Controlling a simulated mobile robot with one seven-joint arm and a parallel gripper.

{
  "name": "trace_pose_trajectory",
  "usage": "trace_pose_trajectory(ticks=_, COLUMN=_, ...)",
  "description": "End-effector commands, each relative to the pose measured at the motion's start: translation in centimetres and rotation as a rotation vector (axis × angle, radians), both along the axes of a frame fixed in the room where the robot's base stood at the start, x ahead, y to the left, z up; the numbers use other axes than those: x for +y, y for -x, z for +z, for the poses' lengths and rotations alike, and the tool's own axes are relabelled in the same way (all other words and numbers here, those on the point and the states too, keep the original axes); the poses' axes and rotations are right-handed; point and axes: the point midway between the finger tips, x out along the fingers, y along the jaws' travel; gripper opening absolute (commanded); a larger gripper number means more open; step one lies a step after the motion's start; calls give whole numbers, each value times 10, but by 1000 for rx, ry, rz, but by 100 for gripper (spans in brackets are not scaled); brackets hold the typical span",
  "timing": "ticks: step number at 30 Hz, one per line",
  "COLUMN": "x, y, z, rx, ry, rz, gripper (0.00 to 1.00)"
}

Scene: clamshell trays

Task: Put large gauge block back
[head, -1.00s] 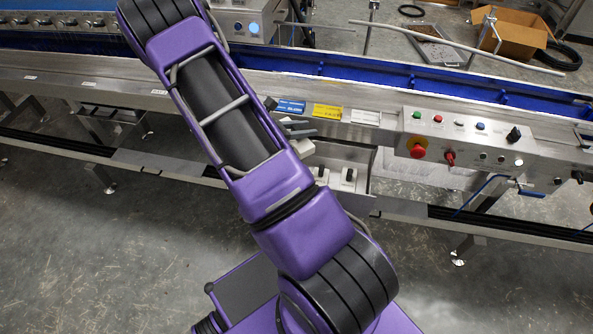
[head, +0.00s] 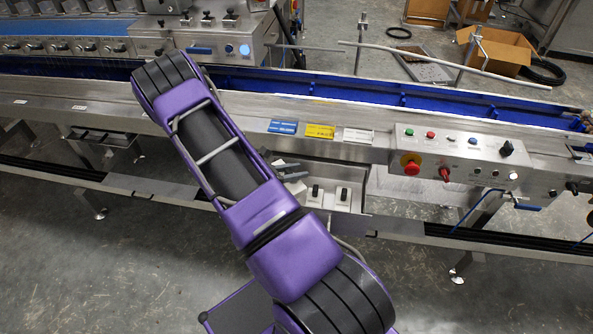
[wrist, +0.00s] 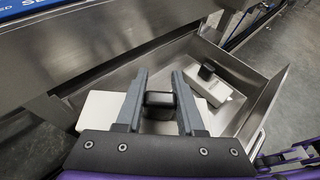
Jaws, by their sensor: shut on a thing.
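My gripper (wrist: 160,88) is shut on the black knob (wrist: 158,100) of a white block, which I take as the large gauge block (wrist: 98,112). The block's white body extends left of the fingers in the wrist view. In the head view the gripper (head: 288,170) and part of the held block (head: 297,188) show at the tray's left end, partly hidden by my arm. The steel tray (wrist: 268,100) is open-topped. I cannot tell whether the held block touches it. A smaller white block with a black knob (wrist: 222,93) lies inside, right of my gripper.
A control panel (head: 455,158) with a red button stands to the right.

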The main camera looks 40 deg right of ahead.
Motion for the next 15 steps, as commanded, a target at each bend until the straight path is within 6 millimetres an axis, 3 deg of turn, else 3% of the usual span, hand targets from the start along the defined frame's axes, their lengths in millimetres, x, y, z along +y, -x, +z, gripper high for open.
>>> trace_pose_trajectory(ticks=12, x=0, y=-1, z=-10, rx=0, ry=1, rz=1, gripper=0)
trace_pose_trajectory(ticks=13, x=0, y=0, z=-10, rx=0, ry=0, rz=1, gripper=41)
trace_pose_trajectory(ticks=15, x=0, y=0, z=-10, rx=0, ry=0, rz=1, gripper=53)
